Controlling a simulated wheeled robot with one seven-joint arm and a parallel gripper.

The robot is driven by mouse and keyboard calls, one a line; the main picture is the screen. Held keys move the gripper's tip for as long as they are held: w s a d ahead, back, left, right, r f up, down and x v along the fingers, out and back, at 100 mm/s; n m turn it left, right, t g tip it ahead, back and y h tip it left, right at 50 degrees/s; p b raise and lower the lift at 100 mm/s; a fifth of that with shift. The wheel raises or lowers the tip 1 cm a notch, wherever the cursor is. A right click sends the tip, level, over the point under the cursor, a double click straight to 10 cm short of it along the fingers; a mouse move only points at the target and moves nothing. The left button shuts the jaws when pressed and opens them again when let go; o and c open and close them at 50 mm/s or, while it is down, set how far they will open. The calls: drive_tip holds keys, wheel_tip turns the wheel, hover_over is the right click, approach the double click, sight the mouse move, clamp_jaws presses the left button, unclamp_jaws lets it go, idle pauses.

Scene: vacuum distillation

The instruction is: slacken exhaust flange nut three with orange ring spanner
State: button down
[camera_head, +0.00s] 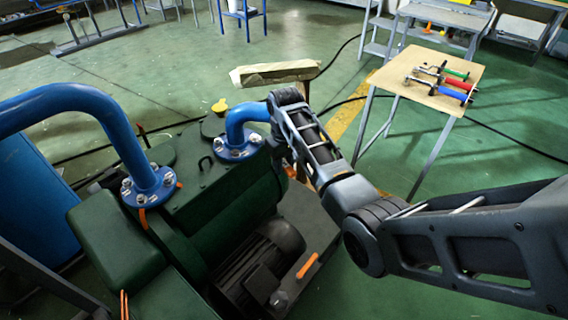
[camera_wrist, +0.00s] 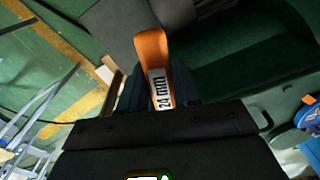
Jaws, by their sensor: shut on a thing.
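In the wrist view my gripper (camera_wrist: 160,90) is shut on the orange ring spanner (camera_wrist: 152,48), whose label reads 24 mm. The spanner points away from my gripper over dark green machinery; its far end does not clearly show a nut. In the head view my arm hides most of my gripper, beside the nearer-right blue flange (camera_head: 240,149). Another blue flange (camera_head: 151,186) stands to the left. Both carry several pale nuts; I cannot tell which flange is the exhaust or which nut is three. A blue flange edge (camera_wrist: 308,118) shows at the wrist view's right side.
The green pump (camera_head: 205,178) with two blue pipes fills the left. An orange handle (camera_head: 307,266) lies by its motor (camera_head: 262,262). A small table (camera_head: 430,80) holds tools with green, red and blue grips. Open green floor lies around it.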

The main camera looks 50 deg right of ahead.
idle(0.3)
drive_tip(key=shift+s+d+n, duration=0.25)
drive_tip(key=shift+d+n, duration=0.55)
drive_tip(key=shift+d, duration=0.5)
drive_tip(key=shift+s+d+f+n, duration=0.1)
drive_tip(key=shift+d+n, duration=0.8)
drive_tip(key=shift+d, duration=0.45)
wheel_tip(320, 180, up, 9)
drive_tip(key=p, duration=0.1)
idle(0.5)
drive_tip(key=shift+d, duration=0.15)
idle(0.8)
